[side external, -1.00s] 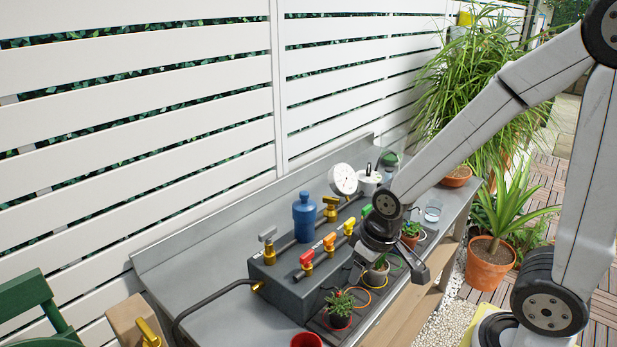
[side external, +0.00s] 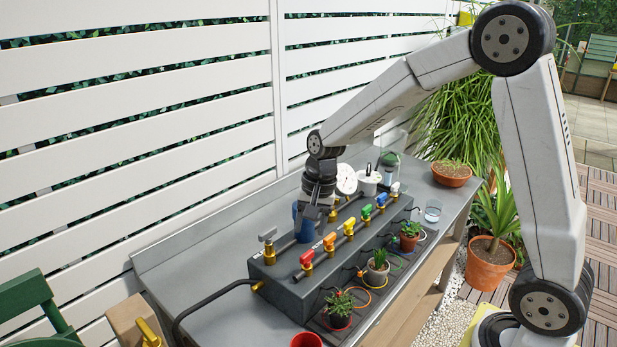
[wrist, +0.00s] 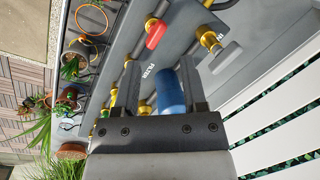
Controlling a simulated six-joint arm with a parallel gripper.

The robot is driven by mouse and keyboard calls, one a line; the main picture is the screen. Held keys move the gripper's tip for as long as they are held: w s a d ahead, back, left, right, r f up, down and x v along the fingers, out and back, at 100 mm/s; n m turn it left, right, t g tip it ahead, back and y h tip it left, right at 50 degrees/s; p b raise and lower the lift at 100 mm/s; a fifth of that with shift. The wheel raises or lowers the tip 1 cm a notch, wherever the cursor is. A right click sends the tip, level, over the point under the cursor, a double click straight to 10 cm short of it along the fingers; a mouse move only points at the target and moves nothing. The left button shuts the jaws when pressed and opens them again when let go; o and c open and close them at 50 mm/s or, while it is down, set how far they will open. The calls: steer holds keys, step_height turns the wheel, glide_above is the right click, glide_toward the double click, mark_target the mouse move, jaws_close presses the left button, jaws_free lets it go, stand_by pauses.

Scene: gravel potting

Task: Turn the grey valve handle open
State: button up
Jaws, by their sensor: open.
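The grey valve handle (side external: 267,234) sits on a brass valve at the near left end of the dark manifold box (side external: 288,284). In the wrist view the grey handle (wrist: 226,56) shows at upper right, beside a brass fitting and an "IN" label. My gripper (side external: 314,214) is open and empty, pointing down over the blue filter canister (side external: 303,232), right of and farther along than the grey handle. In the wrist view my fingers (wrist: 158,75) stand apart, with the canister (wrist: 170,92) showing between them. I cannot tell whether they touch it.
A pressure gauge (side external: 346,179) stands beyond my gripper. Small potted plants (side external: 339,305) stand along the front. A black hose (side external: 205,303) runs from the left end.

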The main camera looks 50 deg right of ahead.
mark_target(268, 230)
steer(key=w+r+m+g+y, duration=0.1)
steer(key=w+r+m+y, duration=0.1)
steer(key=w+m, duration=0.6)
steer(key=shift+w+d+r+y, duration=0.2)
steer(key=shift+w+r+y, duration=0.25)
steer(key=shift+w, duration=0.7)
steer(key=shift+f, duration=0.15)
steer(key=shift+x, duration=3.8)
jaws_close()
